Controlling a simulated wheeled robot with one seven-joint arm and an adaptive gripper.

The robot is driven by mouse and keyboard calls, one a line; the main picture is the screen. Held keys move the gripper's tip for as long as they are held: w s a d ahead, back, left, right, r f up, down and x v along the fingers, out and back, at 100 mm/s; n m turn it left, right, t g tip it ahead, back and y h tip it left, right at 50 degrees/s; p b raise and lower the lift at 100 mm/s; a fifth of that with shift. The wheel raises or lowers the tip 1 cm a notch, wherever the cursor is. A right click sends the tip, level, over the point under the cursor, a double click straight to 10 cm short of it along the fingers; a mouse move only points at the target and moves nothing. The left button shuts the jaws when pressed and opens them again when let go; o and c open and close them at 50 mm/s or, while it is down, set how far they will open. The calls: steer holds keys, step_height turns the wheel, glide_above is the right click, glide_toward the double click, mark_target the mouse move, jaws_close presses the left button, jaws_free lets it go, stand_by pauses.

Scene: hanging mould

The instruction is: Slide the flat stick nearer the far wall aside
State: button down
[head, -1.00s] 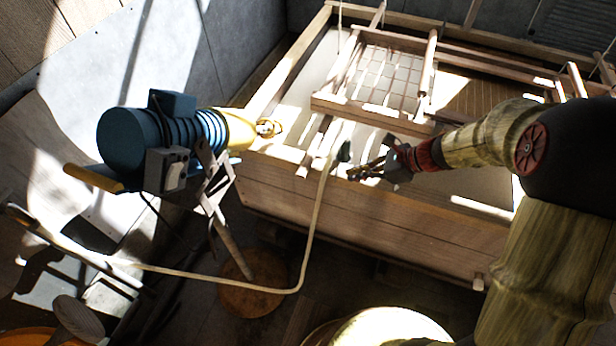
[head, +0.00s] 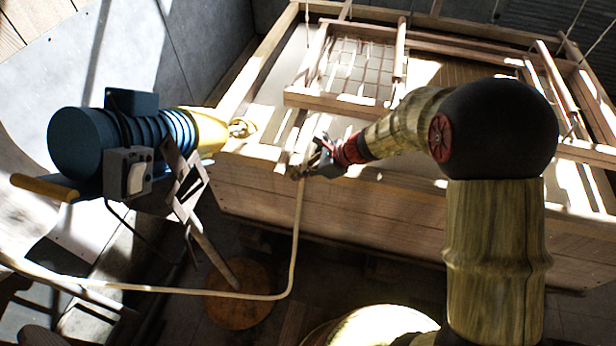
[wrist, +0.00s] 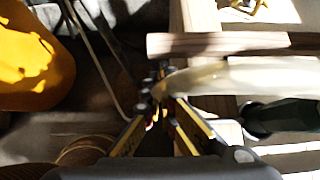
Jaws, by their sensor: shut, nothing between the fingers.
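A flat wooden stick (wrist: 218,44) lies across the vat's near rim in the wrist view, with one end jutting past it. In the head view, sticks (head: 283,158) lie across that rim, just left of my gripper. I cannot tell for sure which one is nearer the far wall. My gripper (head: 303,172) is shut and empty at the rim. In the wrist view, its fingertips (wrist: 160,92) are close together, beside the pale hose (wrist: 255,76) and just short of the stick's end. Whether they touch either is unclear. My gripper partly hides the rim in the head view.
The wooden vat (head: 340,213) holds a pale surface, with a gridded mould frame (head: 355,66) hanging over it. A blue motor with a yellow nose (head: 85,143) stands left. The hose (head: 296,235) hangs from the rim. A round stool (head: 238,297) stands below.

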steer(key=shift+a, duration=0.25)
steer(key=w+a, duration=0.1)
steer(key=a, duration=0.3)
steer(key=w+a+p, duration=0.1)
steer(key=w+a, duration=0.1)
steer(key=a, duration=0.2)
steer(key=w+a+p, duration=0.1)
steer(key=a, duration=0.3)
steer(key=shift+w+a, duration=0.1)
steer(key=shift+w, duration=0.2)
steer(key=shift+r, duration=0.1)
